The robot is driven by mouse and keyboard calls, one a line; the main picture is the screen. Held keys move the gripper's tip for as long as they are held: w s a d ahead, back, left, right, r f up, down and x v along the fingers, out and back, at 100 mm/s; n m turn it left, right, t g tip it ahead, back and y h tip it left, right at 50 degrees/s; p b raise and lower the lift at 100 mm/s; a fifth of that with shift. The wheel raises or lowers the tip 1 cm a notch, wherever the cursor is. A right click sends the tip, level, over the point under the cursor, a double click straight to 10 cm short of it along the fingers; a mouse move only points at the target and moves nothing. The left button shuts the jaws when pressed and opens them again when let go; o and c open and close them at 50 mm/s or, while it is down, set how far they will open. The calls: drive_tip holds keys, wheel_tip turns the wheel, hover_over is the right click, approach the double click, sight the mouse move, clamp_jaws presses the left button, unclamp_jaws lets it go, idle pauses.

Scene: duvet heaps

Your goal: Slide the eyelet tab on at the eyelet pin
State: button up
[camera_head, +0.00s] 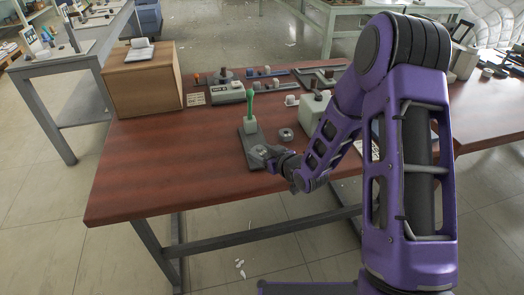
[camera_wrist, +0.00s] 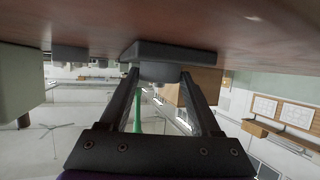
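A dark base plate (camera_head: 247,142) lies near the table's front edge. A pale block (camera_head: 249,126) with an upright green pin (camera_head: 250,105) stands on it. A lighter grey piece (camera_head: 258,153) lies at the plate's near end; I cannot tell whether it is the eyelet tab. My gripper (camera_head: 271,157) is low at this end. In the wrist view, which is upside down, my gripper (camera_wrist: 160,72) has its fingers apart, either side of a grey rounded part (camera_wrist: 161,73) under the dark plate (camera_wrist: 178,54). Contact is not clear. Green (camera_wrist: 138,112) shows behind the left finger.
A grey ring-like part (camera_head: 286,134) and a pale box (camera_head: 312,107) stand to the right of the plate. Several small fixtures line the table's back, beside a wooden box (camera_head: 143,82). The table's left front (camera_head: 165,165) is clear.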

drive_tip(key=o, duration=0.4)
drive_tip(key=shift+c, duration=0.2)
drive_tip(key=p+v, duration=0.8)
drive_tip(key=v, duration=0.9)
drive_tip(key=shift+s+d, duration=0.15)
